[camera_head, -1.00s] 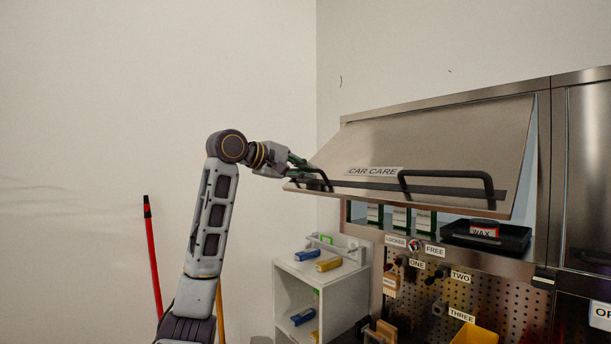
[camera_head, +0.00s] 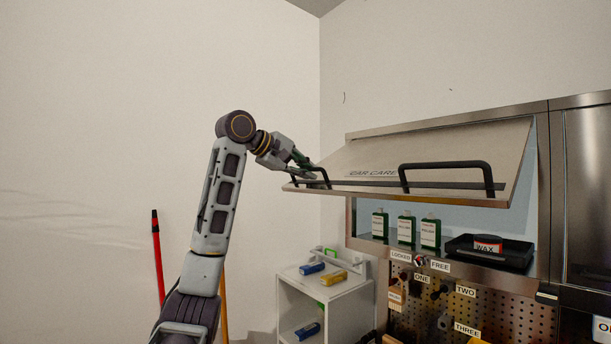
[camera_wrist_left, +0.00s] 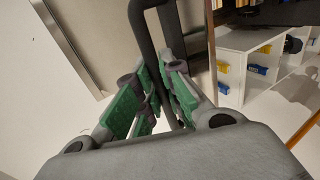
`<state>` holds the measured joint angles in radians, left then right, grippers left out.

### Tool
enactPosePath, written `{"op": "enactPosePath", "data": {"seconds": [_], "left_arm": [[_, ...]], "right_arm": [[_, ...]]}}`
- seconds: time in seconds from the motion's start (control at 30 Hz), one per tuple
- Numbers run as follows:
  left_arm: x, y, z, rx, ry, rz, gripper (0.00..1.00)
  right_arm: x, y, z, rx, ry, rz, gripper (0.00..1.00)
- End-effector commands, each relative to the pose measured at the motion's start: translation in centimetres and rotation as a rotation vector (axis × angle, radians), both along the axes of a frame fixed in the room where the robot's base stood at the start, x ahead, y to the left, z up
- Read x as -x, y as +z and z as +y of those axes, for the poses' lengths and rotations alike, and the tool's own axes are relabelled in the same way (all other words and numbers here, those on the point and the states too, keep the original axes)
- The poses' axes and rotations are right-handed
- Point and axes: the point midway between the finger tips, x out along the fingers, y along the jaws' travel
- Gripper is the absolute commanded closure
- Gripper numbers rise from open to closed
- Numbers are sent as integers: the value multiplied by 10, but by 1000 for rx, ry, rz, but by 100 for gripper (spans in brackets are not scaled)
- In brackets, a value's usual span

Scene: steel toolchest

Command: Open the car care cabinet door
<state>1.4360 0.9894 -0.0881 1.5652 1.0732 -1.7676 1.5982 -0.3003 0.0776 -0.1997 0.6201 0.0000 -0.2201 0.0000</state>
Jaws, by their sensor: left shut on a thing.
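The car care cabinet door (camera_head: 440,148) is a steel flap hinged at its top. It is swung up and out, with the lower edge well clear of the cabinet. It carries a "CAR CARE" label and two black bar handles, the left one (camera_head: 327,177) and the right one (camera_head: 446,165). My left gripper (camera_head: 309,172) is at the left handle. In the left wrist view, the green-padded fingers (camera_wrist_left: 158,95) of my left gripper are closed around the black handle bar (camera_wrist_left: 150,45). My right gripper is not in view.
Inside the cabinet are several green bottles (camera_head: 404,229) and a black tray (camera_head: 489,251) with a wax box. Below is a pegboard (camera_head: 500,316). A white shelf unit (camera_head: 326,292) stands at lower left, with a red pole (camera_head: 158,258) further left.

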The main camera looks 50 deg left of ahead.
Motion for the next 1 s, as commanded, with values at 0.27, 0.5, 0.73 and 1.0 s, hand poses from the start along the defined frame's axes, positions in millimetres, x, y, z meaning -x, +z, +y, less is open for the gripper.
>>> {"op": "enactPosePath", "data": {"seconds": [0.27, 0.5, 0.73, 1.0], "left_arm": [[-1, 10, 1, -2, 2, 27, 100], [-2, 12, 1, -3, 2, 34, 100], [-2, 12, 1, -3, 2, 35, 100], [-3, 12, 1, -2, 1, 35, 76]], "right_arm": [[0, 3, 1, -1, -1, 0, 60], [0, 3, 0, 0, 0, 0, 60], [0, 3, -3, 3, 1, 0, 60], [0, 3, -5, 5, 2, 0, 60]]}}
